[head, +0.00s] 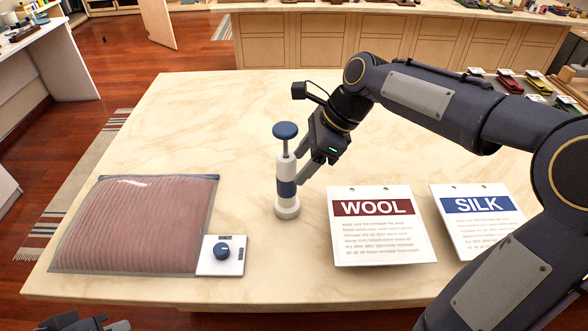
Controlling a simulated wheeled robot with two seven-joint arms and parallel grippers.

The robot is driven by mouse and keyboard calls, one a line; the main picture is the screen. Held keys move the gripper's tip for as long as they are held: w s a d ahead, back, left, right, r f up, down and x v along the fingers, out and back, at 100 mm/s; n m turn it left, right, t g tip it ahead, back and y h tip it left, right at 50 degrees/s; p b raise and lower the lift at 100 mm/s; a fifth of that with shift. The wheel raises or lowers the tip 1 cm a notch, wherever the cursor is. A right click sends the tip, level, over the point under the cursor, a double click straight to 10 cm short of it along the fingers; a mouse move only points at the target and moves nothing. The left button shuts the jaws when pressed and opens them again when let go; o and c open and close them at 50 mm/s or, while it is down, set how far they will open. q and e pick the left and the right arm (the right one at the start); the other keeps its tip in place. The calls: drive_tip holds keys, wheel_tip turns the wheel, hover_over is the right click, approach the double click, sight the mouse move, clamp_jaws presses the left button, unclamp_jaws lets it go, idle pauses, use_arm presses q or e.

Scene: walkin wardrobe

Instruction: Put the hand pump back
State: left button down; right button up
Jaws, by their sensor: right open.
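A WOOL card (378,245) and a SILK card (478,230) lie to the right of the pump. My right arm crosses the right side and hides part of the table. Small coloured items lie at the far right.

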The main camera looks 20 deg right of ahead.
drive_tip(key=w+p+v, duration=0.1)
drive_tip(key=v, duration=0.6)
drive_tip(key=s+f+n+t, duration=0.1)
drive_tip(key=s+f+n, duration=0.2)
drive_tip(key=s+n, duration=0.3)
drive_tip(key=s+f+n+t+h, duration=0.1)
drive_tip(key=s+f+n, duration=0.3)
drive_tip(key=s+n, duration=0.3)
drive_tip(key=s+f+n+t+h, duration=0.1)
drive_tip(key=s+f+n+t, duration=0.1)
drive_tip(key=s+f+n, duration=0.2)
drive_tip(key=s+n, duration=0.2)
drive_tip(key=s, duration=0.2)
drive_tip(key=shift+d+n, duration=0.3)
drive_tip(key=shift+d, duration=0.05)
drive_tip(key=shift+s, duration=0.1)
wheel_tip(320, 180, up, 8)
drive_tip(key=p, duration=0.8)
